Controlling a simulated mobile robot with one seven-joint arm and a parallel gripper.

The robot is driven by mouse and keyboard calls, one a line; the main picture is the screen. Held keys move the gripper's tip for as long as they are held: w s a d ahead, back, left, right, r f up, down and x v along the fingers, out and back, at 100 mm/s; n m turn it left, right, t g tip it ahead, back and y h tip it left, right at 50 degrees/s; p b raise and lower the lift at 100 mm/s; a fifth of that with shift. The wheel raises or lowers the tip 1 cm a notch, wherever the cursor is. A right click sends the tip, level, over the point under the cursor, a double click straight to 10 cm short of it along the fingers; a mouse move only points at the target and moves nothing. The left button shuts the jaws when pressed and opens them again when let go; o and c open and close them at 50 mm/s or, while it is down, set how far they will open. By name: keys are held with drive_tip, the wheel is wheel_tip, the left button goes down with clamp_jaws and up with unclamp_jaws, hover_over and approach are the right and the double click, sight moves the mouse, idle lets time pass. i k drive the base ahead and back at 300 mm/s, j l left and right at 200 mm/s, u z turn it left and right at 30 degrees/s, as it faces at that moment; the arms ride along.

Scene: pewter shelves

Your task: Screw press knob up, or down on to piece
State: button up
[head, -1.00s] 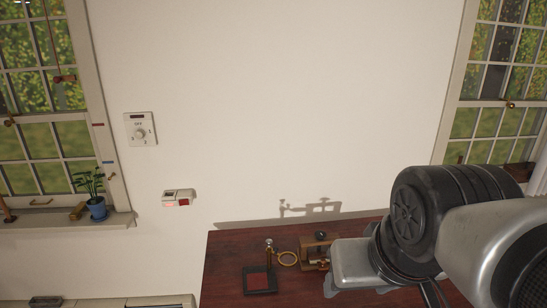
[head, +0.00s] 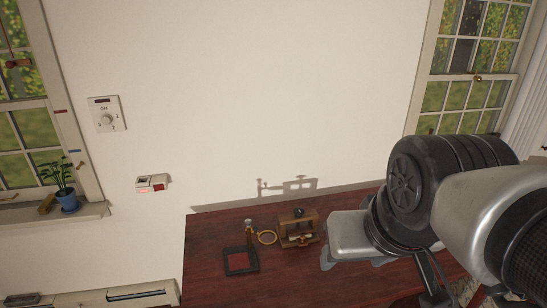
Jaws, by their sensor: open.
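A small wooden screw press (head: 284,230) stands on the dark red table, with a dark round knob (head: 299,212) at its top. Something reddish shows inside its frame, too small to make out. I cannot tell how far down the screw sits. My gripper (head: 352,264) is just right of the press, above the table, open with its fingers apart and nothing seen between them. It does not seem to touch the press or the knob.
Left of the press are a brass ring (head: 267,238), a small upright handled tool (head: 249,227) and a dark-framed red pad (head: 241,261). The table (head: 300,287) is bare in front. A dial (head: 107,115) and a switch box (head: 152,184) are on the wall behind.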

sight(299, 211)
drive_tip(key=i+l+u, duration=0.25)
drive_tip(key=u, duration=0.2)
drive_tip(key=i+l+u, duration=0.2)
drive_tip(key=l+u, duration=0.25)
drive_tip(key=l, duration=0.15)
